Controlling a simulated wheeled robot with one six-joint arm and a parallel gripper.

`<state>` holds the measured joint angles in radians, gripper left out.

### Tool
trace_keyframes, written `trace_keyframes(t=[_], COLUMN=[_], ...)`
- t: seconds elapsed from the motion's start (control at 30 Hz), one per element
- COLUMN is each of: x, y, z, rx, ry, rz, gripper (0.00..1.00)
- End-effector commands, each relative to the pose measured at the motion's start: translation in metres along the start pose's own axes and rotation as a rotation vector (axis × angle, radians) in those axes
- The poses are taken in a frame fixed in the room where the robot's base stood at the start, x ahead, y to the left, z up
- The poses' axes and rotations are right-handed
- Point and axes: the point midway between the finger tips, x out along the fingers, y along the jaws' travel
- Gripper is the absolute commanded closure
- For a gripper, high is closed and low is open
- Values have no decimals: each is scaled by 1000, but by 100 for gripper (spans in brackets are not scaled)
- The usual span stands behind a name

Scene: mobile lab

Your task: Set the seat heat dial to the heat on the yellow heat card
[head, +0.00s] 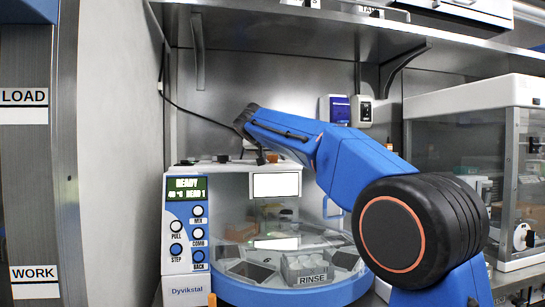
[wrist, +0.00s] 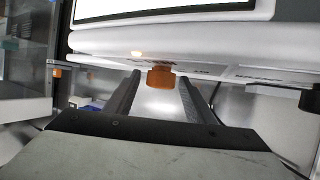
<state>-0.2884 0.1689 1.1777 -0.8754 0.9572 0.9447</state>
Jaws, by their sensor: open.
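In the wrist view the two dark fingers of my gripper (wrist: 159,80) stand apart, with clear space between them. An orange knob (wrist: 161,77) on a white body shows between the fingertips; I cannot tell whether they touch it. I cannot tell whether this knob is the seat heat dial, and no scale can be read on it. I cannot make out a yellow heat card in either view.
A white Dyvikstal machine (head: 186,283) stands on the bench, with a lit green screen (head: 186,189), several buttons and a clear-fronted chamber. A shelf (head: 300,30) hangs above. A glass-sided cabinet (head: 470,107) stands at right. LOAD and WORK labels mark the left panel (head: 25,190).

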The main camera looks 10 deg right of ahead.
Motion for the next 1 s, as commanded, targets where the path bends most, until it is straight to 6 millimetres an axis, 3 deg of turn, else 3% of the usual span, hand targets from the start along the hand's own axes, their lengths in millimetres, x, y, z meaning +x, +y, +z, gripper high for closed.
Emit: trace_keyframes(t=[0.13,0.3,0.53,1.0], x=[0,0,0,0], y=[0,0,-2,0], z=[0,0,0,0], rx=[0,0,8,102], ry=[0,0,-2,0], rz=[0,0,23,248], gripper=[51,91,92,92])
